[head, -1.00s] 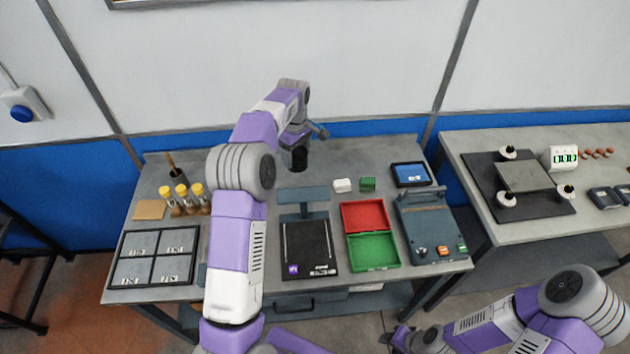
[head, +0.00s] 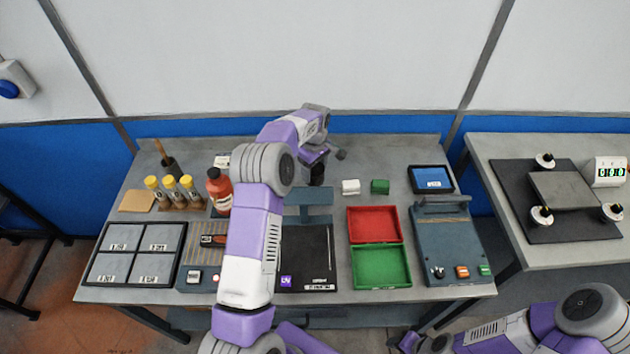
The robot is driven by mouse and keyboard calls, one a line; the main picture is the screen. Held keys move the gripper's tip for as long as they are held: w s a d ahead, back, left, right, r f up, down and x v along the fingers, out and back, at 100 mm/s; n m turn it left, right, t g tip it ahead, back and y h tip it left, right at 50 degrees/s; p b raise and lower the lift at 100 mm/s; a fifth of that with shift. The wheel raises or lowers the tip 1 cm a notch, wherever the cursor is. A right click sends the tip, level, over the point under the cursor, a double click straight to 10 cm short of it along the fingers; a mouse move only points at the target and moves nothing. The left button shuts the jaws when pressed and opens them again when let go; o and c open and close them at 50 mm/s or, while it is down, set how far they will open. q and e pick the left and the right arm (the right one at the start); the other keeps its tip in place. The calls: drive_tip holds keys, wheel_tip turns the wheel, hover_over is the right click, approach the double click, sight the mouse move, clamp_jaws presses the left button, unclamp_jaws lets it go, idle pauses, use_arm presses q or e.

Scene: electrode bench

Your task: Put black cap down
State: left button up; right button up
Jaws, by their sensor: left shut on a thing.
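My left gripper (head: 316,164) is at the back middle of the bench, shut on a black cap (head: 316,177). The cap is a dark, short cylinder hanging under the fingers. It is near the bench top, behind the dark stand's crossbar; I cannot tell if it touches the surface. My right gripper (head: 402,341) is low at the bottom edge, in front of the bench, small and partly cut off, so its fingers are unclear.
A red-brown bottle (head: 220,193) stands left of my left arm, by yellow-topped vials (head: 171,188). White (head: 351,187) and green (head: 380,187) blocks sit right of the cap. Red (head: 374,208) and green (head: 407,280) trays lie in front.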

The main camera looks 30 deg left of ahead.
sight(315, 179)
use_arm(q)
wheel_tip(315, 179, down, 5)
drive_tip(key=shift+r+b, duration=0.1)
drive_tip(key=shift+b, duration=0.25)
drive_tip(key=o, duration=0.6)
drive_tip(key=shift+f, duration=0.2)
drive_tip(key=shift+c, duration=0.2)
drive_tip(key=o, duration=0.4)
drive_tip(key=shift+o, duration=0.2)
drive_tip(key=shift+r, duration=0.25)
wheel_tip(315, 179, up, 12)
drive_tip(key=shift+p, duration=0.9)
